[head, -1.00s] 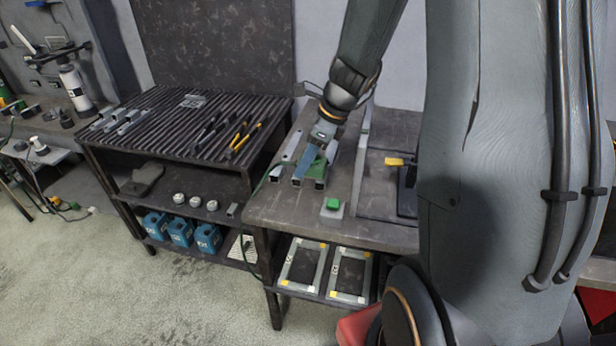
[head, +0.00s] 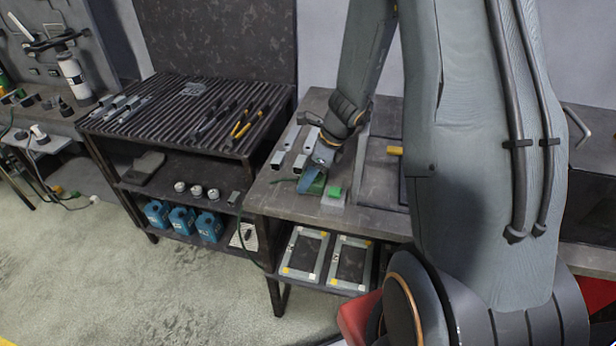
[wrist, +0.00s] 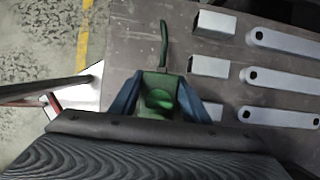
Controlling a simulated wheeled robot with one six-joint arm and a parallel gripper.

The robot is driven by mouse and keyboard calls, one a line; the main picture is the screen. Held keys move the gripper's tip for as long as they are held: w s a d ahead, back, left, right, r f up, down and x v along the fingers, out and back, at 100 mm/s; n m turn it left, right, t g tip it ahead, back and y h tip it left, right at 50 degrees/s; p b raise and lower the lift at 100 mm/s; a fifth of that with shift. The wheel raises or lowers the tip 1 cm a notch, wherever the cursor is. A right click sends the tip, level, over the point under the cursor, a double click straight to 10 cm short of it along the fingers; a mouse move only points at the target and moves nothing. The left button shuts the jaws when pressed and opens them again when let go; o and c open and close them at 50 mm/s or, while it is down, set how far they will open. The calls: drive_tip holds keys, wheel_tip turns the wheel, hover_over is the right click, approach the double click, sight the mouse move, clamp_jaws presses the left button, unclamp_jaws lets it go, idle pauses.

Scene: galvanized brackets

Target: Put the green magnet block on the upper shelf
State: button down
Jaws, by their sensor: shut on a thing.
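The green magnet block (wrist: 160,82) is between the blue fingers of my gripper (wrist: 158,98) in the wrist view. It has a rounded green knob, and a dark green strip sticks out beyond it. In the head view my gripper (head: 309,180) points down near the front edge of the grey table, with the green block (head: 319,184) partly hidden by a finger. I cannot tell whether the block touches the table. The upper shelf (head: 205,170) lies under the ribbed top of the rack to the left and holds several small items.
A bright green piece on a pale base (head: 333,194) stands close beside my gripper. Three pale cups (head: 197,191) and a flat grey block (head: 149,165) occupy the shelf. Blue containers (head: 181,227) stand below. A rack post separates table and shelf.

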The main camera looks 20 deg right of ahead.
drive_tip(key=shift+f, duration=0.1)
drive_tip(key=c, duration=1)
unclamp_jaws()
